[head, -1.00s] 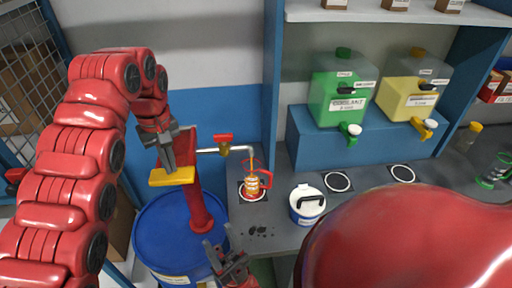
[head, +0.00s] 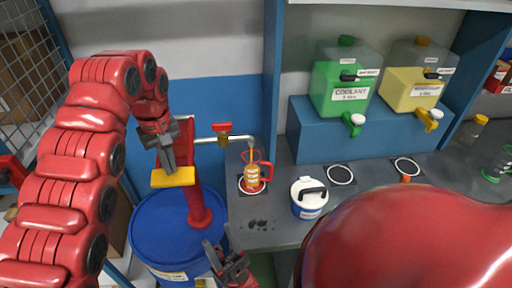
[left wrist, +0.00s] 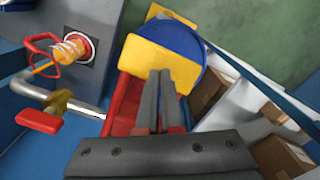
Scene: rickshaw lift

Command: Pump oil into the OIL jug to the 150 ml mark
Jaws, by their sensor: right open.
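The OIL jug (head: 252,178), clear with a red handle and orange oil inside, stands on a ringed spot under the pump spout (head: 210,140). A thin orange stream runs from the spout into it. The jug also shows in the left wrist view (left wrist: 72,48); its level against the marks is too small to read. My left gripper (head: 170,165) is at the yellow pump handle (head: 173,178) above the blue drum (head: 150,225). In the left wrist view its fingers (left wrist: 158,75) are together, tips against the yellow handle. My right gripper (head: 228,262) is open and empty in front of the bench.
A red-handled valve (head: 222,128) sits on the spout pipe. Green (head: 340,90) and yellow (head: 412,90) dispensers stand on a blue riser behind. Dark spots (head: 258,224) mark the bench front.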

